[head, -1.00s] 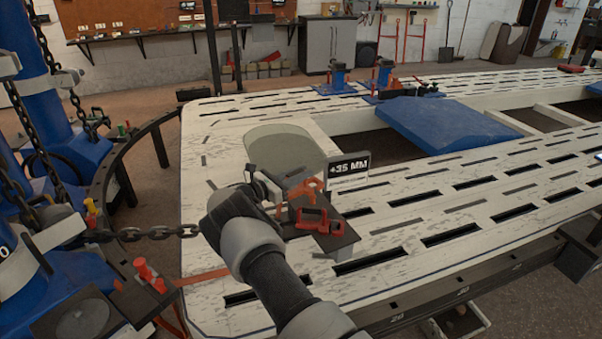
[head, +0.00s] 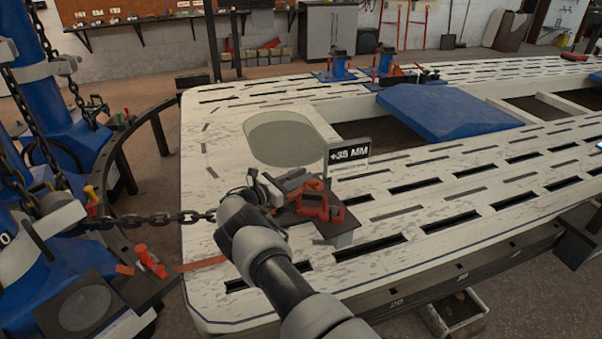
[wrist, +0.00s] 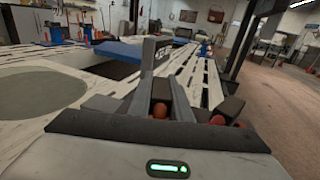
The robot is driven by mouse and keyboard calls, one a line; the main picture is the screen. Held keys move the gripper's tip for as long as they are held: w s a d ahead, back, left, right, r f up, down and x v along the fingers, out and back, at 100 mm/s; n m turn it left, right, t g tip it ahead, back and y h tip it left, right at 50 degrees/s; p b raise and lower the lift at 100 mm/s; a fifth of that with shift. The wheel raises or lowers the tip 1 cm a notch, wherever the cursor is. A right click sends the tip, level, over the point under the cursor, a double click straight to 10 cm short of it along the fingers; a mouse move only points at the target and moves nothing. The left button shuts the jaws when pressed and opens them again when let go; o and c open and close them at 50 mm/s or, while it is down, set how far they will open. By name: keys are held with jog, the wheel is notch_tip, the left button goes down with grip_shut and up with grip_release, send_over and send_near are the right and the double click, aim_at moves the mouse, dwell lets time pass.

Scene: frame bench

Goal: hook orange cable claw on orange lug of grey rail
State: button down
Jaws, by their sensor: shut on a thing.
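My gripper (head: 291,182) is at the near left part of the pale slotted bench, pointing right. It is shut on a small orange piece, the cable claw (head: 315,185), partly hidden by the jaws. Just below it in the head view is an orange block-like lug (head: 322,208) on a dark grey plate, which seems to be the rail (head: 342,232). I cannot tell whether claw and lug touch. In the wrist view my fingers (wrist: 165,100) reach forward, with orange bits (wrist: 160,110) showing between and beside them.
A +35 MM sign (head: 349,153) stands just behind the lug. The bench (head: 215,130) has an oval opening (head: 285,140) and a blue ramp (head: 445,112).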

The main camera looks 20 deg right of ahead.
dwell(0.3)
jog(key=c, duration=1.5)
grip_release()
jog(key=shift+c, duration=0.2)
jog(key=shift+f, duration=0.2)
jog(key=p+v, duration=0.1)
jog(key=v, duration=1.6)
jog(key=shift+a+p, duration=0.2)
jog(key=shift+p, duration=0.1)
jog(key=shift+s+r, duration=0.15)
